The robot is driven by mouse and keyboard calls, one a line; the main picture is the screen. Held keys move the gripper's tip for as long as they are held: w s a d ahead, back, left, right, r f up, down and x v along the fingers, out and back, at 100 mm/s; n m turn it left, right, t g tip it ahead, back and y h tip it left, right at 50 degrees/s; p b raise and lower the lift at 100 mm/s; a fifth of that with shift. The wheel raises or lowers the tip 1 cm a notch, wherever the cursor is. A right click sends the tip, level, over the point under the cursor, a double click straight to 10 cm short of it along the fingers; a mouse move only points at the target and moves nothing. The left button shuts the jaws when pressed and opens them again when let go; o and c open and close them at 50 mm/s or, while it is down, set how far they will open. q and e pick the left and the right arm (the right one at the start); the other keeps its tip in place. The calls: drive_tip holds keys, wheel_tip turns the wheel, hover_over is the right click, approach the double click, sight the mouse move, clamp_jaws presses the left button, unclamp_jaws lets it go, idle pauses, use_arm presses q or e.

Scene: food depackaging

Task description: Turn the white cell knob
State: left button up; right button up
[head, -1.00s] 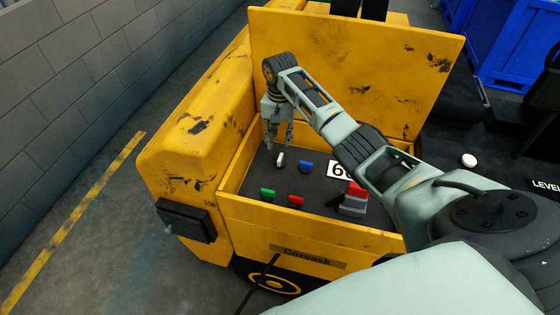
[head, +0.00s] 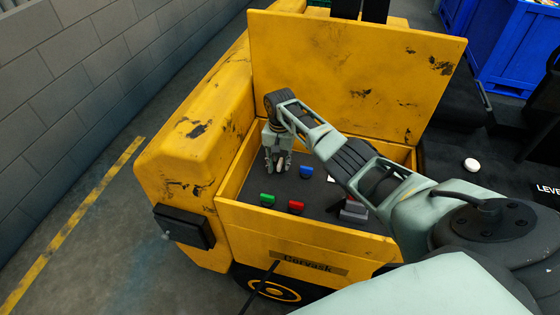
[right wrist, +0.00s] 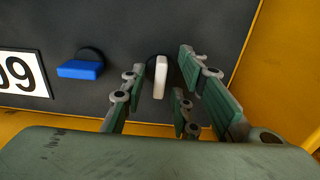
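The white cell knob (right wrist: 161,77) shows in the right wrist view on a round dark base on the dark panel. It stands upright in the picture, between the spread fingertips of my right gripper (right wrist: 157,95). The fingers are open, with gaps to the knob on both sides. In the head view my right gripper (head: 278,163) is low over the panel's far left part and hides most or all of the white knob. My left gripper is not in view.
The panel also bears a blue knob (head: 306,172), a green knob (head: 267,199) and a red knob (head: 296,206). A number label (right wrist: 20,72) is beside the blue knob. Yellow walls enclose the panel, with a raised yellow lid (head: 350,75) behind.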

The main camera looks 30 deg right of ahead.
clamp_jaws()
drive_tip(key=shift+n, duration=0.3)
drive_tip(key=n, duration=0.3)
drive_tip(key=shift+p, duration=0.35)
drive_tip(key=n, duration=0.9)
drive_tip(key=shift+n, duration=2.7)
